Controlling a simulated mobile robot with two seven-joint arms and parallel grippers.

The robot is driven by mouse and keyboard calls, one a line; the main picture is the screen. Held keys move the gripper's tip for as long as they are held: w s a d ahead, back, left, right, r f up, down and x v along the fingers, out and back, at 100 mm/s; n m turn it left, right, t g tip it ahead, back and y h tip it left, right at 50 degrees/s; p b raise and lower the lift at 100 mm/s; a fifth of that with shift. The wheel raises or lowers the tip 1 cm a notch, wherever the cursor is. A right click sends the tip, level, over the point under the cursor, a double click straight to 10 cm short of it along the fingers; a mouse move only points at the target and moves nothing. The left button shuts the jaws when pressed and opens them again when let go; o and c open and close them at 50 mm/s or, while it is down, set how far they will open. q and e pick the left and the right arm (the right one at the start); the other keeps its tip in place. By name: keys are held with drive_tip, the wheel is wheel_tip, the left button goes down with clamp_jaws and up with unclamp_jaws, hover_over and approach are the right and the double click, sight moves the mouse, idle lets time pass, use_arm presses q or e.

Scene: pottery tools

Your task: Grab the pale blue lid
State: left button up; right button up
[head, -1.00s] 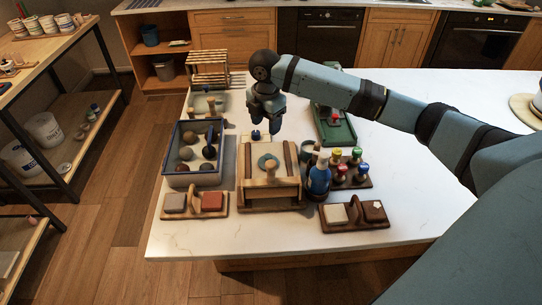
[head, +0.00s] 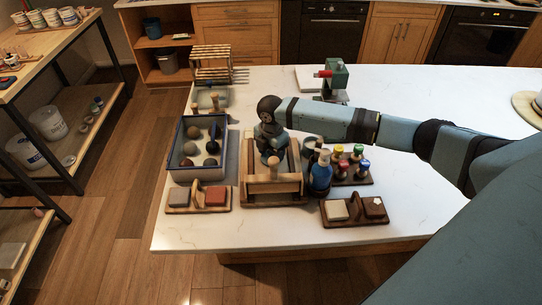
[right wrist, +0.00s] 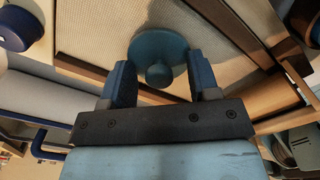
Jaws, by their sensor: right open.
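The pale blue lid (right wrist: 158,55) is a round disc with a knob in its middle. It lies on the cream surface of the wooden board with raised sides (head: 250,199). In the right wrist view my right gripper (right wrist: 161,82) is open, its two dark blue fingers on either side of the knob and over the lid's near part. I cannot tell if they touch it. In the head view my right gripper (head: 270,156) is above the board and hides the lid. My left gripper is not in view.
A blue-rimmed tray of balls (head: 181,172) stands close on the left. A blue bottle (head: 320,177) and a rack of colored-top tools (head: 352,168) stand close on the right. Two stamp trays (head: 183,208) (head: 338,222) lie in front. The right table half is mostly clear.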

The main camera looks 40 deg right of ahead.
drive_tip(key=c, duration=1)
drive_tip(key=shift+r, duration=0.1)
